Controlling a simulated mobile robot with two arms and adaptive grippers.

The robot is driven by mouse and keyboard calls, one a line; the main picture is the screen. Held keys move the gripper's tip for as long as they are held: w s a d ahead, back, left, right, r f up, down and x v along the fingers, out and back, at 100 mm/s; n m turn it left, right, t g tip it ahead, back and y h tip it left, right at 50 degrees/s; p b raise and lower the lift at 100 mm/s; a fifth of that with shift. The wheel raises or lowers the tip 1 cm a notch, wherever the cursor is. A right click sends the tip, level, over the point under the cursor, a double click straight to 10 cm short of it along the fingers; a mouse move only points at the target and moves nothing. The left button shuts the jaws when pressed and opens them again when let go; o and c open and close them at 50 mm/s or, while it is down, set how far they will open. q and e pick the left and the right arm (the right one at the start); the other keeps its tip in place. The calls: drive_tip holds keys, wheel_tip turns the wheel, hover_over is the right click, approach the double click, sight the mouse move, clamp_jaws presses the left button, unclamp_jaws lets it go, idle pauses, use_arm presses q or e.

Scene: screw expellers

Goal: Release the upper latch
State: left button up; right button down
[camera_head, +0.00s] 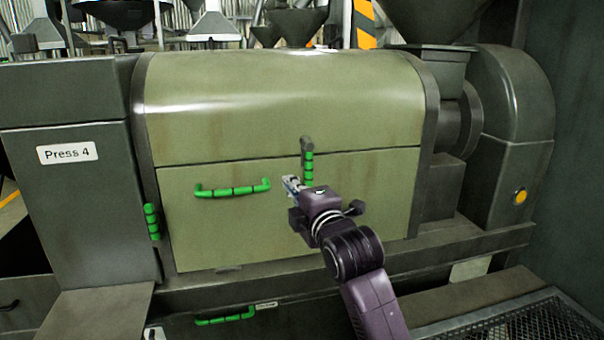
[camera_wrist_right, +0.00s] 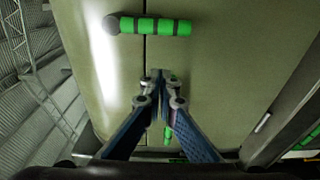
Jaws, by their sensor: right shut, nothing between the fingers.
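The upper latch (camera_head: 308,168) is a green ribbed grip hanging down from a dark pivot, across the seam between the upper cover and lower door of the olive press. It also shows near the top of the right wrist view (camera_wrist_right: 155,26). My right gripper (camera_head: 290,183) is shut and empty in front of the lower door, just left of and below the latch, apart from it. In the right wrist view its fingertips (camera_wrist_right: 158,76) meet with a clear gap to the latch. My left gripper is not in view.
A green door handle (camera_head: 232,189) is left of my right gripper; its green shows partly behind the fingers in the wrist view. A green side latch (camera_head: 152,221) is at the door's left edge. A lower green handle (camera_head: 225,317) and a yellow button (camera_head: 520,196) also show.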

sight(307, 163)
drive_tip(key=p+x, duration=0.1)
drive_tip(key=x, duration=0.3)
drive_tip(key=shift+w+a+r, duration=0.1)
drive_tip(key=shift+w, duration=0.15)
drive_tip(key=d+p, duration=0.1)
drive_tip(key=d, duration=0.2)
drive_tip(key=shift+w+d, duration=0.15)
drive_tip(key=shift+d+p, duration=0.3)
drive_tip(key=shift+d, duration=0.05)
